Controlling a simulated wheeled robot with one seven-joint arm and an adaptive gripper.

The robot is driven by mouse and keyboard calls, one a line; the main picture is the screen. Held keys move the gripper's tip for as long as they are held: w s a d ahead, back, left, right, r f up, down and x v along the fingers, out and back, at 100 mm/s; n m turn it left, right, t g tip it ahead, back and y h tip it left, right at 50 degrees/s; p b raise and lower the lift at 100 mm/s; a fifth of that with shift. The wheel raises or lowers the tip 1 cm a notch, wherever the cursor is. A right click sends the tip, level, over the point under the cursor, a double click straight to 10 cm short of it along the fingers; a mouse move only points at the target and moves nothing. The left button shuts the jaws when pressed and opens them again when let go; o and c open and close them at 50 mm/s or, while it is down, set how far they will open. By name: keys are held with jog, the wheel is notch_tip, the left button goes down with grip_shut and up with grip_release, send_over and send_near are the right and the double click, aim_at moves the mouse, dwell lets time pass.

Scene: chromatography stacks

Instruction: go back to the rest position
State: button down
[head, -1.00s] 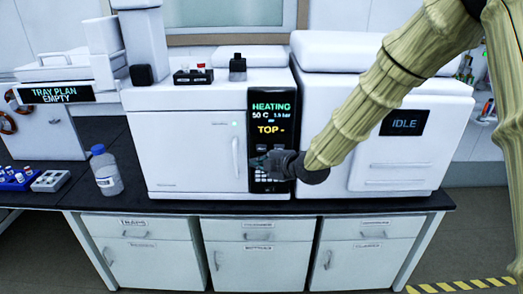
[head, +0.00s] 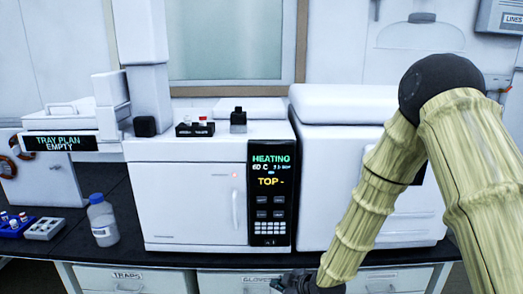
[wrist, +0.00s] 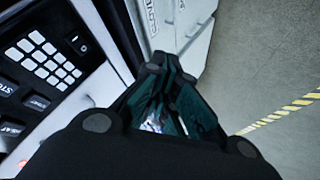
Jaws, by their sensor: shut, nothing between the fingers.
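My gripper (head: 297,281) is low at the bottom of the head view, in front of the bench's front edge and below the heating instrument (head: 188,193). It is shut and empty. In the wrist view my gripper (wrist: 165,90) points down past the instrument's keypad (wrist: 45,58) toward the cabinets and floor. The instrument's panel (head: 270,190) reads HEATING, what looks like 60 C, and TOP -.
A second white instrument (head: 325,190) stands to the right, partly behind my arm. A capped bottle (head: 102,222), a grey rack (head: 44,228) and a blue vial rack (head: 14,231) stand on the left bench. Yellow striping (wrist: 283,113) marks the open floor.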

jog(key=s+d+f+m+g+h, duration=0.2)
jog(key=s+d+f+m, duration=0.3)
jog(key=s+f, duration=0.6)
jog(key=s+d+f+m+g+h, duration=0.1)
jog(key=s+d+f+m+g, duration=0.1)
jog(key=s, duration=0.7)
jog(key=s+d+f+m+g+h, duration=0.1)
jog(key=s+d+f+m, duration=0.3)
jog(key=s, duration=0.6)
jog(key=s+d+f+m+g+h, duration=0.1)
jog(key=s+d+f+m, duration=0.3)
jog(key=s, duration=0.5)
jog(key=shift+s+d+f+g+h, duration=0.4)
jog(key=shift+d+f+g, duration=0.4)
jog(key=shift+d+f, duration=0.15)
